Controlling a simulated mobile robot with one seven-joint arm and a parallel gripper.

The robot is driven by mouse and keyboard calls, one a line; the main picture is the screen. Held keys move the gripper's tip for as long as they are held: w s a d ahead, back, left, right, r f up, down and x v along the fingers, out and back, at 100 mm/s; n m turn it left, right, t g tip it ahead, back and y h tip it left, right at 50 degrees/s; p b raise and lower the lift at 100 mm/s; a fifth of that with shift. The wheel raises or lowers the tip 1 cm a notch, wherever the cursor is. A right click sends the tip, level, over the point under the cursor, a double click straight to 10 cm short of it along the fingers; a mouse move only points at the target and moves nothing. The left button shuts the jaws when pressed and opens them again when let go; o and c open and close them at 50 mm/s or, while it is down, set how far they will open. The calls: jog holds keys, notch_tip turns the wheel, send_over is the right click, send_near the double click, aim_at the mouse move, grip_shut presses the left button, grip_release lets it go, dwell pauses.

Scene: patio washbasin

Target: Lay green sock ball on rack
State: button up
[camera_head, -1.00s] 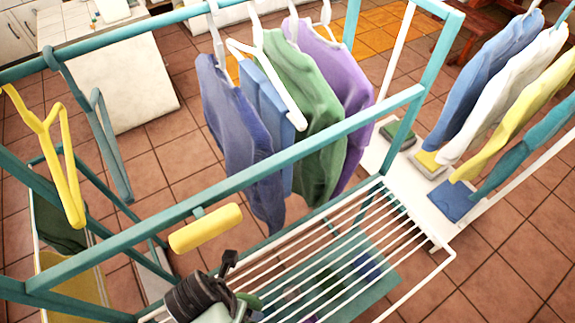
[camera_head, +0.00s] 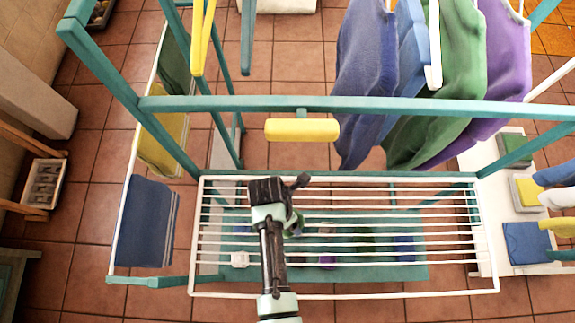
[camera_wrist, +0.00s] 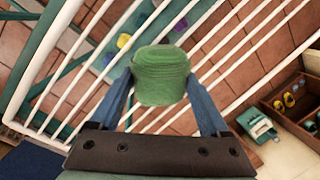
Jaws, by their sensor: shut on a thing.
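The green sock ball (camera_wrist: 162,76) is pinched between the two blue fingers of my gripper (camera_wrist: 163,90) in the wrist view. In the head view my gripper (camera_head: 290,208) is over the left part of the white wire rack (camera_head: 350,296), and the ball is mostly hidden behind it. The rack's bars (camera_wrist: 75,62) pass behind the ball in the wrist view. I cannot tell whether the ball touches them. The rack's top looks empty.
Under the rack a teal shelf (camera_head: 412,271) holds several small coloured things. A teal rail (camera_head: 400,104) with a yellow roll (camera_head: 302,130) runs behind the rack, with clothes hanging (camera_head: 365,75) beyond. Towels (camera_head: 148,222) hang at left. The rack's right half is clear.

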jog(key=shift+f, duration=0.55)
jog(key=shift+f, duration=0.2)
jog(key=o, duration=1.2)
jog(key=r, duration=0.3)
jog(key=a+r, duration=0.1)
jog(key=r, duration=0.7)
jog(key=shift+w+a+r, duration=0.1)
jog(key=shift+w+a, duration=0.2)
jog(key=shift+a, duration=0.1)
jog(key=shift+a+r, duration=0.1)
jog(key=shift+r, duration=0.45)
